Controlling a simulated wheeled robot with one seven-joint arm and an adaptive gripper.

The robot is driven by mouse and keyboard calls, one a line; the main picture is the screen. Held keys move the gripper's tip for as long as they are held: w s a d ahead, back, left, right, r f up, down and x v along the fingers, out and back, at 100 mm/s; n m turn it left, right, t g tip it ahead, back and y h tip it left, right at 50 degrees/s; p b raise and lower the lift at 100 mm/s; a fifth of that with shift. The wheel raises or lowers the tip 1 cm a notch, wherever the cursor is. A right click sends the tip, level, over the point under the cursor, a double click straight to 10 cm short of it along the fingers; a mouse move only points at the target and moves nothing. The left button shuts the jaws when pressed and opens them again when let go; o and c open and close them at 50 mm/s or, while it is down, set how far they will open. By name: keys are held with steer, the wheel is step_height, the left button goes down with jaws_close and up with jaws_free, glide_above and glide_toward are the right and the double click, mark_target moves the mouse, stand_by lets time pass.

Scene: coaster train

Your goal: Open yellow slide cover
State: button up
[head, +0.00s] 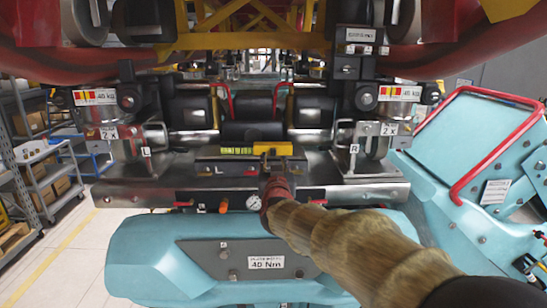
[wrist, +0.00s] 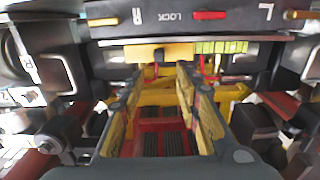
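The yellow slide cover (head: 273,149) sits on the dark panel between the L and R marks, at the right end of a yellow-green marked strip (head: 236,151). In the wrist view, turned upside down, the cover (wrist: 158,52) lies just past my fingertips and the strip (wrist: 220,47) is at its right. My gripper (wrist: 161,72) is open, with an empty gap between its two yellow-sided fingers. The fingertips point at the cover; whether they touch it cannot be told. In the head view my arm comes from the lower right and mostly hides my gripper (head: 271,168).
The panel's LOCK label (wrist: 168,16) and a red bar (wrist: 209,15) are beside the cover. A steel plate (head: 160,192) and teal housing (head: 150,255) are below. Another teal part with a red rail (head: 490,160) stands right. Shelves (head: 45,175) are at left.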

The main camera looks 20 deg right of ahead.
steer(key=v, duration=0.3)
steer(key=shift+s, duration=0.2)
steer(key=shift+a+f, duration=0.1)
steer(key=shift+a, duration=0.05)
steer(key=s+a+f+n+g+y+b, duration=0.25)
steer(key=s+a+f+y+b, duration=0.35)
steer(key=s+f, duration=0.3)
steer(key=s+a+f+g+b, duration=0.1)
steer(key=s+f+g+b, duration=0.3)
steer(key=s+f, duration=0.8)
steer(key=s+f+n+g+b, duration=0.1)
steer(key=s+f+g+b, duration=0.3)
steer(key=s+f, duration=0.8)
steer(key=s+g, duration=0.1)
steer(key=s, duration=0.5)
steer(key=shift+s+a+b, duration=0.3)
steer(key=shift+a, duration=0.1)
steer(key=shift+f, duration=0.15)
